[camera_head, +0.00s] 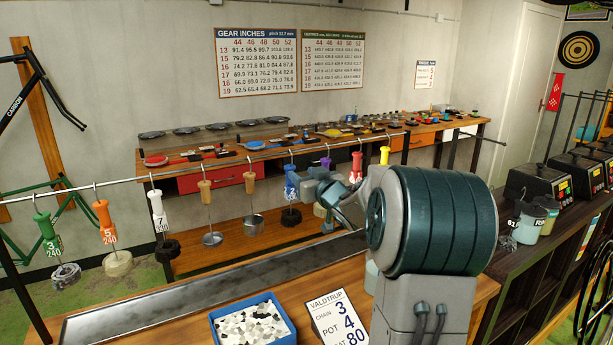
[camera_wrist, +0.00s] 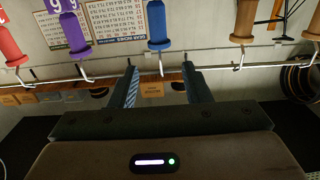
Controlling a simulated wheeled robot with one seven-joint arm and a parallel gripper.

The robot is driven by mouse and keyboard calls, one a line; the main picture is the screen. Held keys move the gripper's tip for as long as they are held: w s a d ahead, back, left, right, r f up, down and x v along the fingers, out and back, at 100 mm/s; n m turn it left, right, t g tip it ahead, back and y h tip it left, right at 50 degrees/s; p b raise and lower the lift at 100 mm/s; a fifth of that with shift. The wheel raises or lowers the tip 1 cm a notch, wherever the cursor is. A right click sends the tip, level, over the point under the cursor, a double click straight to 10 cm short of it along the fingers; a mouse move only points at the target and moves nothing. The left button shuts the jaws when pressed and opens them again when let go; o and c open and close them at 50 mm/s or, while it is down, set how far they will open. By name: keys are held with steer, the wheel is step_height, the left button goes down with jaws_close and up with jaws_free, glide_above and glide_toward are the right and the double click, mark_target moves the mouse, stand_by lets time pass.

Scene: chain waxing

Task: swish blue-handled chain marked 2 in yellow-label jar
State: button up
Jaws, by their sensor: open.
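The blue-handled chain (camera_head: 290,186) hangs from the rail by a hook, with a dark coiled chain below its tag. The tag seems to show a 2, but it is small. In the wrist view the blue handle (camera_wrist: 158,25) hangs apart from the fingers, roughly in line with the gap between them. My gripper (camera_head: 318,188) is open and empty, just right of the blue handle in the head view; its two fingers also show in the wrist view (camera_wrist: 160,72). I cannot make out a yellow-label jar; pots (camera_head: 528,222) stand on the right bench, their labels unclear.
Purple (camera_head: 326,164), red (camera_head: 356,166) and wooden (camera_head: 250,182) handles hang beside the blue one on the rail (camera_head: 125,181). A blue bin (camera_head: 252,335) and a sign (camera_head: 338,318) are on the front table. Heater units (camera_head: 540,180) stand at right.

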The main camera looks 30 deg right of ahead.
glide_above(290, 185)
steer(key=w, duration=0.1)
steer(key=shift+w+d+p, duration=0.1)
steer(key=shift+d+p, duration=0.1)
steer(key=shift+p, duration=0.1)
steer(key=shift+f+b, duration=0.7)
steer(key=shift+f, duration=0.15)
steer(key=shift+f+b, duration=0.55)
steer(key=shift+f, duration=0.25)
jaws_close()
steer(key=shift+r, duration=0.25)
